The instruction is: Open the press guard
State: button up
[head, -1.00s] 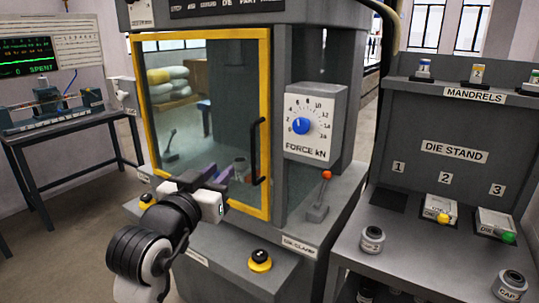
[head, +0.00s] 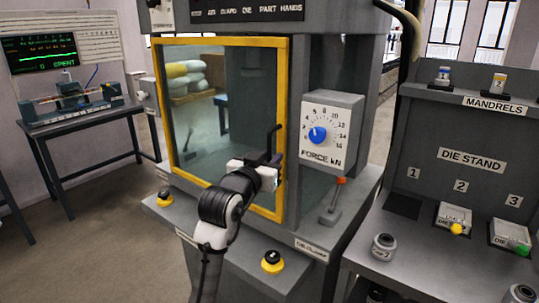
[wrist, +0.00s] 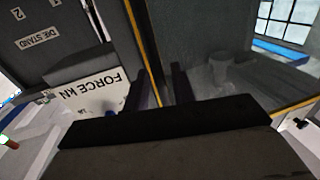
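The press guard (head: 228,95) is a clear panel in a yellow frame on the front of the grey press. It looks shut. Its black upright handle (head: 271,138) is on the right side; the lower part is hidden behind my gripper. My gripper (head: 266,161) is at the handle's lower half, in front of the guard. In the wrist view its two dark fingers (wrist: 157,86) stand apart, with the yellow frame edge showing between them. I cannot tell whether the handle is between the fingers or touches them.
Right of the guard are the force dial (head: 331,133) and a red-topped lever (head: 334,200). Yellow-based buttons (head: 272,262) sit on the front ledge. The die stand (head: 468,168) is at the right, and a bench (head: 77,118) with a screen is at the left.

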jog(key=shift+w+d, duration=0.1)
jog(key=shift+w, duration=0.05)
jog(key=shift+c, duration=0.4)
grip_shut()
